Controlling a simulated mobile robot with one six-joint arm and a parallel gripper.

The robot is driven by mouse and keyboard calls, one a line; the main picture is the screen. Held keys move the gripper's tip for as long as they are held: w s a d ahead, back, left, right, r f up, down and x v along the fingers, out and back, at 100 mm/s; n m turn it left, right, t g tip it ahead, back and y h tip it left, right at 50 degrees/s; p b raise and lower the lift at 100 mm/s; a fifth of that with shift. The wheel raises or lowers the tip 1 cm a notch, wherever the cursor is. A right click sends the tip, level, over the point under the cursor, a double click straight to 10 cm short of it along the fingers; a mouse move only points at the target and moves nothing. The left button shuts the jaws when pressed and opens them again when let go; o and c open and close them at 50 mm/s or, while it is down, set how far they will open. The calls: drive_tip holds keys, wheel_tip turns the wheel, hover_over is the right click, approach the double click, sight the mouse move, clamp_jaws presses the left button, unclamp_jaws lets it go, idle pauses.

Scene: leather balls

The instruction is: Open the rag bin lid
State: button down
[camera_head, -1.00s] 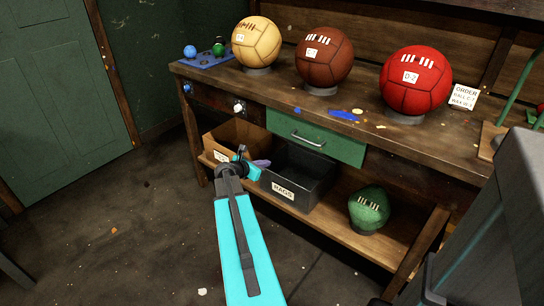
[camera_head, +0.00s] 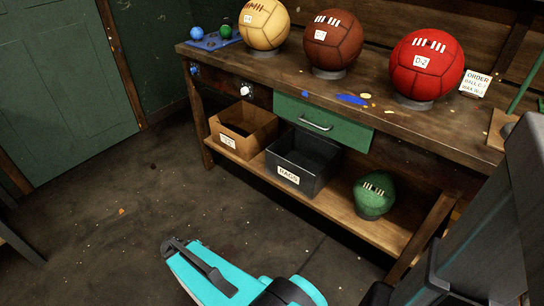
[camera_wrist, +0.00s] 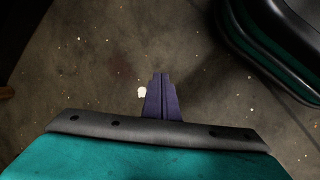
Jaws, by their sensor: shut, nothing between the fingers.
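The rag bin (camera_head: 303,160) is a black box with a white RAGS label (camera_head: 288,175), standing on the lower shelf of the workbench. Its top looks open onto a dark inside, and I can make out no separate lid. My gripper (camera_wrist: 162,78) is shut and empty in the wrist view, its purple-grey fingers together above the bare floor. In the head view only my teal arm shows, low in front of the bench and well apart from the bin; the fingers cannot be made out there.
A cardboard box (camera_head: 243,128) stands left of the bin, and a green ball (camera_head: 374,195) sits to its right. Above is a green drawer (camera_head: 322,126). Three large balls stand on the bench top (camera_head: 440,126). The floor (camera_head: 110,225) in front is clear.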

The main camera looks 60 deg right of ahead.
drive_tip(key=s+a+f+m+g+y, duration=0.1)
drive_tip(key=s+a+f+m, duration=0.1)
drive_tip(key=s+a, duration=0.4)
drive_tip(key=s+a+f+m+g+y, duration=0.1)
drive_tip(key=s+a+f+m+y, duration=0.1)
drive_tip(key=s+a, duration=0.5)
drive_tip(key=a+f+m, duration=0.1)
drive_tip(key=a, duration=0.5)
drive_tip(key=shift+a+g+y, duration=0.3)
drive_tip(key=shift+a, duration=0.1)
